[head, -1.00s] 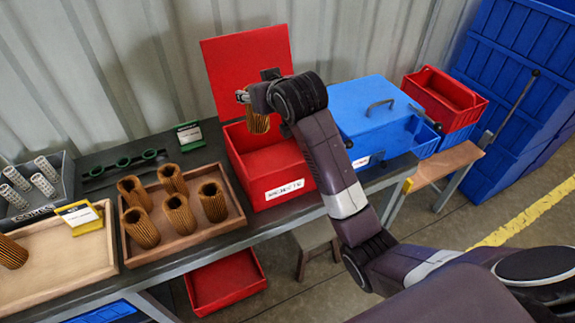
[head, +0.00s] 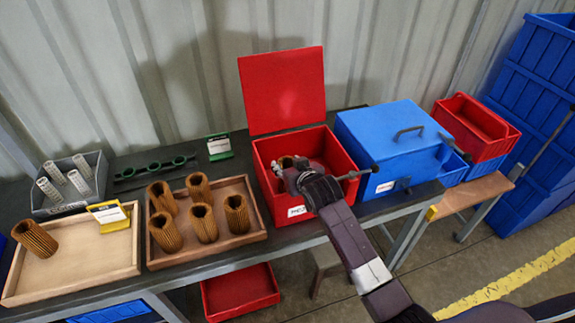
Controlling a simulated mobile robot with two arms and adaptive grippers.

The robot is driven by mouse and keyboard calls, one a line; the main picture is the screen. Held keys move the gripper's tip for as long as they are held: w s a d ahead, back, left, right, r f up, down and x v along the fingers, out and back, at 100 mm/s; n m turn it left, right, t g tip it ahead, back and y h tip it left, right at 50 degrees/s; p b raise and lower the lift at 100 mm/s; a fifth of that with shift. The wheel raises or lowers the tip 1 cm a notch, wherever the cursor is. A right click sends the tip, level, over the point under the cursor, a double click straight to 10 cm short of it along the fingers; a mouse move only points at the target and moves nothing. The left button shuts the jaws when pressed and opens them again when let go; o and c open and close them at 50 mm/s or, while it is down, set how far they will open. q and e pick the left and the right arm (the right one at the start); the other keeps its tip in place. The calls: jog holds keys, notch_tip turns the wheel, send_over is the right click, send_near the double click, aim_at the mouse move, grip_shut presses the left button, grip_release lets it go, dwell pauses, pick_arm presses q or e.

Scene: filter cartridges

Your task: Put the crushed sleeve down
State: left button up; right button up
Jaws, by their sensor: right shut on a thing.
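My right gripper (head: 294,165) is down in the mouth of this box and shut on the sleeve. The gripper and wrist hide most of the sleeve, so its shape and whether it touches the box floor cannot be told. The red lid (head: 283,92) stands upright behind the box. My left gripper is not in view.
Left of the box, a wooden tray (head: 252,212) holds several brown sleeves. Another wooden tray (head: 75,285) holds one sleeve (head: 35,238). A closed blue box (head: 393,148) stands close on the right. A red bin (head: 240,291) sits below the bench.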

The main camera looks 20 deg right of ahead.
jog(key=shift+f, duration=0.3)
jog(key=shift+f, duration=0.15)
jog(key=o, duration=1.1)
jog(key=shift+s+r, duration=0.1)
jog(key=shift+r, duration=0.1)
jog(key=v, duration=1.1)
jog(key=shift+s+b, duration=0.4)
jog(key=shift+b, duration=0.05)
jog(key=shift+r, duration=0.15)
